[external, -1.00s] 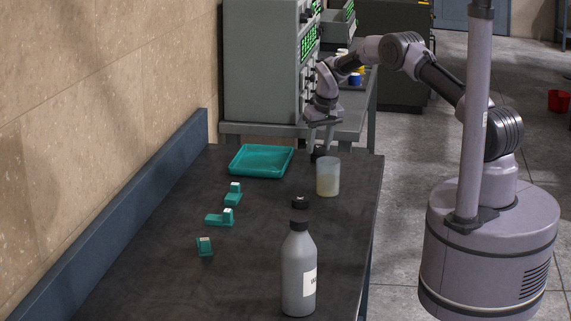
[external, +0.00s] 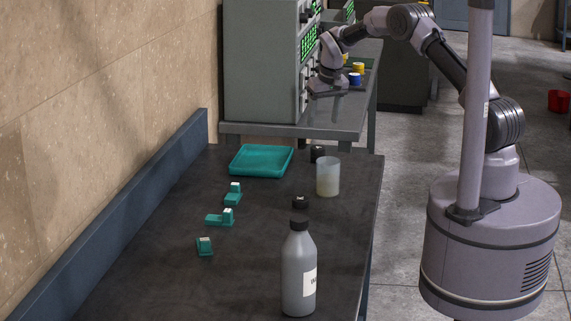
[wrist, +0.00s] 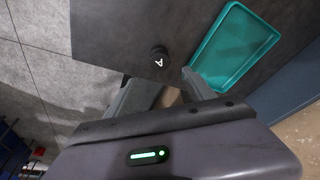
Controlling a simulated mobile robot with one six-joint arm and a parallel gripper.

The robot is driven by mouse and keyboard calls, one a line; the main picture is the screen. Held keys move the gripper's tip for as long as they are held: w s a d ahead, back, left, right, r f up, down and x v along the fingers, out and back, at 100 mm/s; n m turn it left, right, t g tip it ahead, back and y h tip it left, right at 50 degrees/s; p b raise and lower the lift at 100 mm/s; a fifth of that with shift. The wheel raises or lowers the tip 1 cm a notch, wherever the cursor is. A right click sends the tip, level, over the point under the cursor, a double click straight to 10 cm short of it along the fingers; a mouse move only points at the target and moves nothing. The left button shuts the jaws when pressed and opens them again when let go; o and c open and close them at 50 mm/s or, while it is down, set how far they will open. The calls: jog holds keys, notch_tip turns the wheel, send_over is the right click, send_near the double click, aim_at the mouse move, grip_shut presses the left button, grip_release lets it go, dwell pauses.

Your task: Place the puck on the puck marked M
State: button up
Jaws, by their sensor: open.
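One black puck (external: 317,153) stands on the dark table to the right of the teal tray, behind the beaker. A black puck with a white mark like an A (wrist: 160,57) shows in the wrist view, beside the tray. Another black puck (external: 300,202) with a small white mark stands nearer the camera, behind the bottle; its letter is too small to read. My gripper (external: 326,97) is raised above and beyond the far end of the table. In the wrist view my gripper (wrist: 172,90) has its two fingers apart, with no puck between them.
The teal tray (external: 234,168) is empty. A cloudy beaker (external: 328,178) and a grey bottle (external: 299,272) stand on the right side. Several teal blocks (external: 220,218) lie at the left. A grey cabinet (external: 262,75) and a second bench (external: 350,122) stand behind.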

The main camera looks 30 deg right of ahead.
jog(key=s+a+r+m+t+y, duration=0.1)
jog(key=s+a+r, duration=0.1)
jog(key=s+r, duration=1.9)
jog(key=s+a+f+m+t+y, duration=0.1)
jog(key=s+a+t+y, duration=0.1)
jog(key=s, duration=2)
notch_tip(320, 180, down, 9)
jog(key=b, duration=0.9)
jog(key=shift+f, duration=0.15)
jog(key=shift+w, duration=0.1)
